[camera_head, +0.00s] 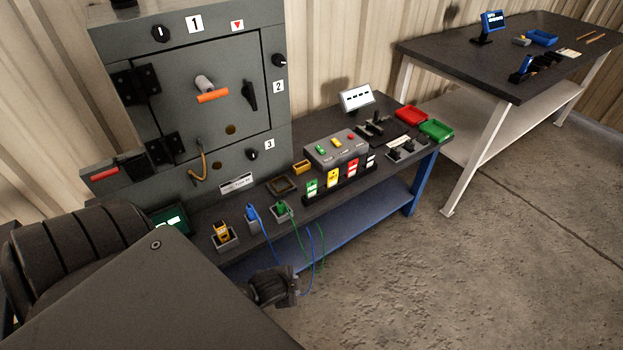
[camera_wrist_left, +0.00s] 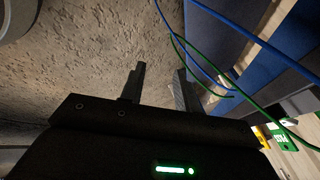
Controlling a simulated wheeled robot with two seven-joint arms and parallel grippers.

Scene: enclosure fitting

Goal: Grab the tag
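Several coloured tags stand in a black rack (camera_head: 340,194) near the bench's front edge: a green tag (camera_head: 312,187), a yellow tag (camera_head: 333,179), a red tag (camera_head: 352,168) and a whitish one (camera_head: 370,161). In the left wrist view, a green piece (camera_wrist_left: 283,140) and a yellow piece (camera_wrist_left: 262,138) show at the lower right edge. My left gripper (camera_head: 290,287) is in front of the bench, below and left of the rack, apart from the tags. In its wrist view the fingers (camera_wrist_left: 160,72) are spread with nothing between them. My right gripper is not in view.
A blue cable (camera_head: 266,233) and a green cable (camera_head: 297,232) hang over the bench front near my left gripper. A grey button box (camera_head: 336,150) stands behind the rack. A grey cabinet (camera_head: 190,75) rises at left.

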